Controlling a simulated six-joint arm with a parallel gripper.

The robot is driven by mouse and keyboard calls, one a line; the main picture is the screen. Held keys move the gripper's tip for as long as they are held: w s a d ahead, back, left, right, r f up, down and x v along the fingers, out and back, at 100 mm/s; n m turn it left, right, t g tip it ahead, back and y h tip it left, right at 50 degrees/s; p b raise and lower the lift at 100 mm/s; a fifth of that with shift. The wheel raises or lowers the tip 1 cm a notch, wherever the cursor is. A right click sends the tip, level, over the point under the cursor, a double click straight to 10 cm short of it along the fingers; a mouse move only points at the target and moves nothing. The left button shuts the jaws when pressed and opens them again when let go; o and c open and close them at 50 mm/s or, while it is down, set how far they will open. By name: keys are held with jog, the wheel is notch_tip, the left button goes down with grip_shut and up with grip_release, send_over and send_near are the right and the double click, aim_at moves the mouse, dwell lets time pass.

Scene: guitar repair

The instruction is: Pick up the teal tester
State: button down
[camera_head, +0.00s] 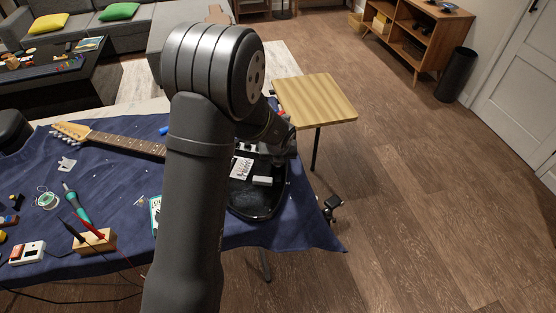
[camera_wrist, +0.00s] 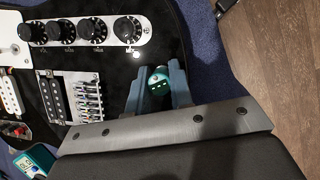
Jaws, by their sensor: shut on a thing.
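In the wrist view, my gripper (camera_wrist: 158,92) has its two blue-grey fingers around the small teal tester (camera_wrist: 157,76), which shows light spots on its face. The fingers are shut on it and cover its sides. The tester is above the black guitar body (camera_wrist: 112,66), to the right of the bridge; I cannot tell if it touches the body. In the head view my gripper (camera_head: 282,151) is over the table's right end, beyond my arm. The tester cannot be made out there.
Knobs (camera_wrist: 96,32) and the bridge (camera_wrist: 88,95) lie close by. Another teal device with a pale screen (camera_wrist: 36,162) is at lower left. In the head view, a wooden side table (camera_head: 316,98) stands behind the blue cloth (camera_head: 120,178). A soldering iron (camera_head: 75,204) lies left.

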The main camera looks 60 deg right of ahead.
jog(key=shift+r, duration=0.65)
notch_tip(320, 180, up, 3)
jog(key=shift+f, duration=0.1)
jog(key=s+a+r, duration=0.2)
jog(key=s+r, duration=0.9)
jog(key=shift+s+a, duration=0.15)
jog(key=shift+a, duration=0.25)
jog(key=shift+d, duration=0.1)
